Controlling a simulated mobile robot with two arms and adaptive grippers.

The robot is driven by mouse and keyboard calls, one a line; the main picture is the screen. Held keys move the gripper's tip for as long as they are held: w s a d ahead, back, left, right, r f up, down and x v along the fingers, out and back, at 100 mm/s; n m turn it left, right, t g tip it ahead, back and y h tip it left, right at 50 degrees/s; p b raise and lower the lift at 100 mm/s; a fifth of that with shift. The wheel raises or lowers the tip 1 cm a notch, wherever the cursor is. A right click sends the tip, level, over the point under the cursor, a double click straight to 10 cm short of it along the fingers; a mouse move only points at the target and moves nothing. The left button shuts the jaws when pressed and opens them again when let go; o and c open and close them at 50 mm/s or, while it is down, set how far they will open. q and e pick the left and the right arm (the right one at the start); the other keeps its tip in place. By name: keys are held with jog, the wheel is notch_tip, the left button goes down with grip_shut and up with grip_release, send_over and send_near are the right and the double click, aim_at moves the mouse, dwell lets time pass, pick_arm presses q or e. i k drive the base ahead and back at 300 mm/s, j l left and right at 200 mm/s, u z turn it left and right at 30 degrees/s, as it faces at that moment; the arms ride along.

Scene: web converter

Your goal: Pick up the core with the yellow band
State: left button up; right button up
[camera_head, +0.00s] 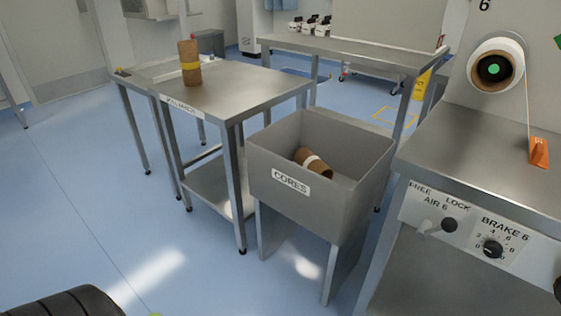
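The core with the yellow band (189,64) is a brown cardboard tube standing upright on a steel table (240,90) at the upper left of the head view. Its yellow band goes around its middle. A second brown core with a white band (313,161) lies tilted inside the grey bin labelled CORES (272,184). Neither of my grippers shows in the view. Nothing is touching the yellow-banded core.
The CORES bin stands right of the table. A machine with a white roll (496,66), an orange piece (539,152) and brake controls (492,249) fills the right. Another steel table (350,50) stands behind. Blue floor (90,190) is open at the left front.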

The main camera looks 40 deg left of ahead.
aim_at(188, 51)
jog(key=u, duration=1.7)
